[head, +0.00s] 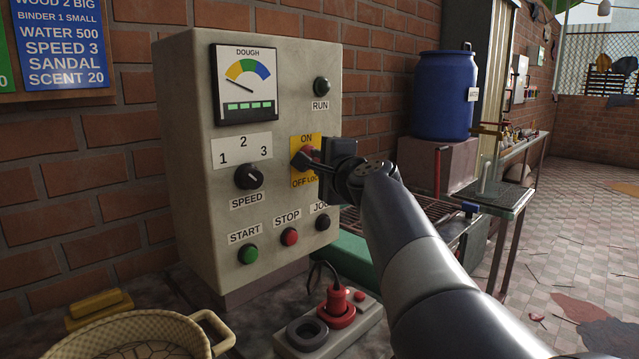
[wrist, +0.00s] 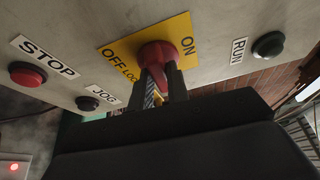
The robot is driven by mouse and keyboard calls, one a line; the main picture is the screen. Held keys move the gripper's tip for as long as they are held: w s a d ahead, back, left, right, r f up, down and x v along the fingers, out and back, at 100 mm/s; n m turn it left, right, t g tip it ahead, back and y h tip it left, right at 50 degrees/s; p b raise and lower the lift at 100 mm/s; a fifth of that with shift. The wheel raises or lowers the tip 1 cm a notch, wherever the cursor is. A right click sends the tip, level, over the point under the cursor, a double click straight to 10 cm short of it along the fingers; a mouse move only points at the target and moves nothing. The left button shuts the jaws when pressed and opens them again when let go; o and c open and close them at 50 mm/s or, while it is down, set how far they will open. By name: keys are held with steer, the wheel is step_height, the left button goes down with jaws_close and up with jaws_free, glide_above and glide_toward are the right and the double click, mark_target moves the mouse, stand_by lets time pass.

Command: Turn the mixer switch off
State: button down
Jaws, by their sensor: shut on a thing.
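The mixer switch is a red rotary knob (head: 308,151) on a yellow plate (head: 300,182) marked ON at the top and OFF LOCK at the bottom, on the front of a beige control box (head: 203,140). My gripper (head: 312,163) reaches it from the right, its black fingers hiding part of the knob. In the wrist view, the red knob (wrist: 157,58) sits between ON and OFF LOCK, and my gripper (wrist: 162,82) is shut on its grip. The fingers cover the grip, so I cannot tell exactly which mark it points to.
Near the switch are the RUN lamp (head: 322,86), speed dial (head: 249,177), green START button (head: 248,254), red STOP button (head: 290,236) and dark JOG button (head: 322,222). A power strip with a red plug (head: 336,306) and a basket (head: 120,340) stand below. A blue barrel (head: 445,95) stands at the right.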

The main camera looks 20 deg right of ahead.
steer(key=shift+f+n+b, duration=0.1)
steer(key=shift+n+b, duration=0.5)
steer(key=shift+b, duration=0.3)
steer(key=c, duration=1.4)
jaws_free()
steer(key=shift+o, duration=0.2)
steer(key=s, duration=1)
steer(key=shift+s, duration=0.4)
steer(key=shift+w, duration=0.1)
steer(key=w, duration=1)
steer(key=shift+w, duration=0.3)
